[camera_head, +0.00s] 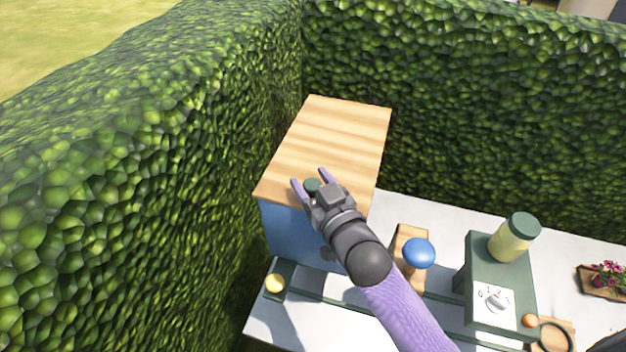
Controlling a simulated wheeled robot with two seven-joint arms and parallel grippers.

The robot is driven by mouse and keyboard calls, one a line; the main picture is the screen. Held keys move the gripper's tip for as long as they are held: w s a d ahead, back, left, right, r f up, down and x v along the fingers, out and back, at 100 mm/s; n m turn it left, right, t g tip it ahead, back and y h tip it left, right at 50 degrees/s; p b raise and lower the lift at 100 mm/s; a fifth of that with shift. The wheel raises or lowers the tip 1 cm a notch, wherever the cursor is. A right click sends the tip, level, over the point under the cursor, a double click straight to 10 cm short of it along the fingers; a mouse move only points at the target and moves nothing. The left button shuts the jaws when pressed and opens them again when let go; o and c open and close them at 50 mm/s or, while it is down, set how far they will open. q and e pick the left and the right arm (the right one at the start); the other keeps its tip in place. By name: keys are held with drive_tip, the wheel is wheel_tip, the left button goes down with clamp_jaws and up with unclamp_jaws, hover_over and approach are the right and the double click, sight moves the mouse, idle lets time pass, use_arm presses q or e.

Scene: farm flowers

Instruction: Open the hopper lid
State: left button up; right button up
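The hopper is a blue box (289,230) with a light wooden lid (335,130) lying flat and closed on top. A small dark green knob (312,185) sits near the lid's front edge. My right gripper (311,182) reaches in from the lower right, its two purple fingers spread on either side of the knob. The fingers look open, with small gaps to the knob; exact contact is hard to tell. The gripper and forearm hide part of the hopper's front. My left gripper is not in view.
Green hedges (220,110) enclose the hopper on the left and behind. On the white table (400,203) to the right stand a blue knob on a wooden base (418,253), a green machine with a dial (497,300), a jar (513,238) and a flower tray (604,282). A yellow ball (275,283) sits in front.

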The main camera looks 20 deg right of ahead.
drive_tip(key=shift+a, duration=0.1)
clamp_jaws()
idle(1.0)
